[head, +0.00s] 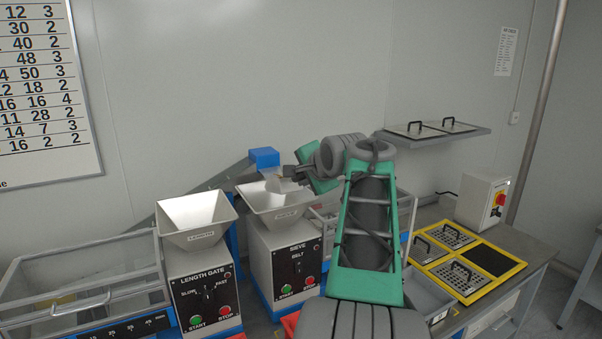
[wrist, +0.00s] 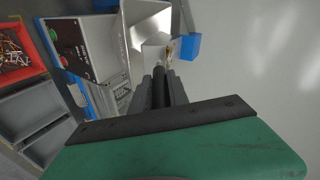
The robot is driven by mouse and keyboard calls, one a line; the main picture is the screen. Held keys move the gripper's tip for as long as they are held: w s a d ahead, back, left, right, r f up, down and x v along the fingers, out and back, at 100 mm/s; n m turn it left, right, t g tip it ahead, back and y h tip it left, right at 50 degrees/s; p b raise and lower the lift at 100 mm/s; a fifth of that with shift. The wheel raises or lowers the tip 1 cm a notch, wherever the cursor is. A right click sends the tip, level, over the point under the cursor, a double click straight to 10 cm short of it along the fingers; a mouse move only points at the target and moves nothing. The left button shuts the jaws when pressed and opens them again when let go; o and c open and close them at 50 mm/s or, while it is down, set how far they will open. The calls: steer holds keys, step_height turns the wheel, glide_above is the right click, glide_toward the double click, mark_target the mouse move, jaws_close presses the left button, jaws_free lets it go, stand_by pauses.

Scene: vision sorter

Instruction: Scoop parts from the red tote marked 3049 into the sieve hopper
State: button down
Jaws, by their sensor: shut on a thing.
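My gripper (wrist: 160,78) is shut on the dark handle of a scoop (wrist: 154,49). The scoop's pale head is at the hopper's edge in the wrist view, with some brownish parts at its far end. The sieve hopper (head: 278,204) is a pale open funnel on the box labelled SIEVE. My gripper (head: 290,172) is just above its back right rim in the head view. The hopper also shows in the wrist view (wrist: 137,22). A red tote (wrist: 22,74) holding many small parts is at the left of the wrist view; its number is not readable.
A second funnel (head: 197,217) stands on the length gate to the left. A blue block (head: 264,157) is behind the sieve hopper. Grey bins (wrist: 35,108) lie beside the red tote. A yellow-framed tray (head: 468,262) with sieve plates is on the right bench.

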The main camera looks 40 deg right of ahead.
steer(key=shift+r+p, duration=0.4)
steer(key=shift+w+r+g+p, duration=0.25)
steer(key=shift+g+p, duration=0.05)
steer(key=shift+p, duration=0.35)
steer(key=shift+w+d+r+g+y+p, duration=0.15)
steer(key=shift+w+r+g+p, duration=0.35)
steer(key=shift+p, duration=1.05)
steer(key=shift+w+d+r+g+y+p, duration=0.25)
steer(key=shift+r+p, duration=0.35)
steer(key=shift+p, duration=0.9)
steer(key=shift+w+a+r+g+p, duration=0.1)
steer(key=shift+w+r+g+p, duration=0.55)
steer(key=shift+p, duration=1.6)
